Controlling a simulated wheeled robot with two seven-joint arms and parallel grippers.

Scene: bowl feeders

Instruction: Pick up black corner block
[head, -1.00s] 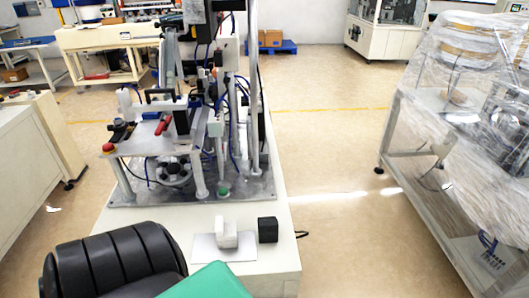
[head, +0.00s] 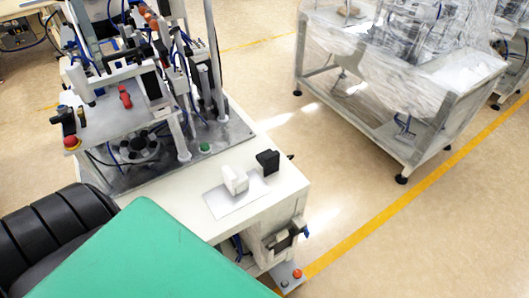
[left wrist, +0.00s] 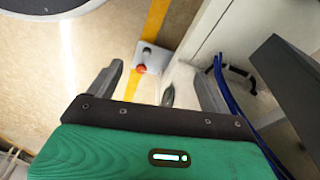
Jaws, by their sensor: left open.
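The black corner block (head: 268,161) stands on the white bench top (head: 272,190) in the head view, near its right edge. Nothing holds it. A white block (head: 235,180) sits beside it, to its left, on a thin pale plate (head: 222,204). My left gripper (left wrist: 160,88) is open and empty in the left wrist view, its two grey fingers spread apart. The floor and the side of a white cabinet show beyond the fingers. The black corner block cannot be made out in that view. My right gripper is not in view.
The feeder machine (head: 150,100) fills the bench behind the blocks. A small button panel (head: 287,277) juts out low at the bench front; it also shows in the left wrist view (left wrist: 147,58). A plastic-wrapped machine (head: 385,85) stands right, across open floor.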

